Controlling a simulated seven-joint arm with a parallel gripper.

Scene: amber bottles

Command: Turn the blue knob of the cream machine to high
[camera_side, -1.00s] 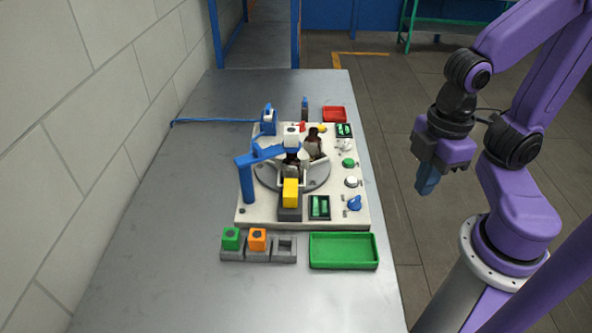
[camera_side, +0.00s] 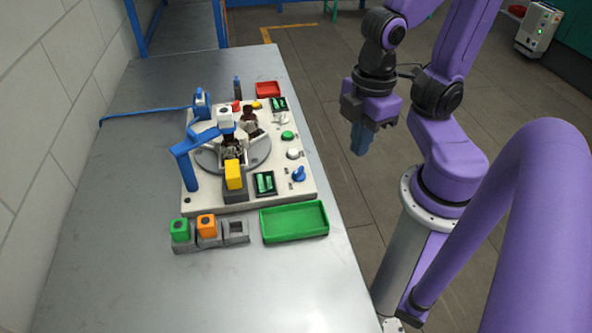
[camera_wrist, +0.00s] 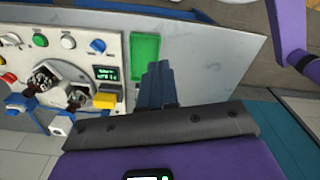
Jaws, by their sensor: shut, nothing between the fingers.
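The cream machine (camera_side: 210,199) lies on the metal table, with a round grey turntable and amber bottles in its middle. Its blue knob (camera_side: 299,174) sits at the near right corner of the panel, beside a small green-lit display (camera_side: 265,183). The knob also shows in the wrist view (camera_wrist: 97,46), left of the green tray. Its setting cannot be read. My gripper (camera_side: 359,150) is shut and empty, with blue fingers pointing down. It hangs right of the machine, beyond the table's edge in the side view, apart from the knob. Its fingers also show in the wrist view (camera_wrist: 160,68).
A white button (camera_side: 293,154) and a green button (camera_side: 287,135) sit behind the knob. A green tray (camera_side: 294,222) and a grey rack (camera_side: 236,231) with green and orange blocks stand in front. A blue arm-like post (camera_side: 188,165) rises at the machine's left. The near table is clear.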

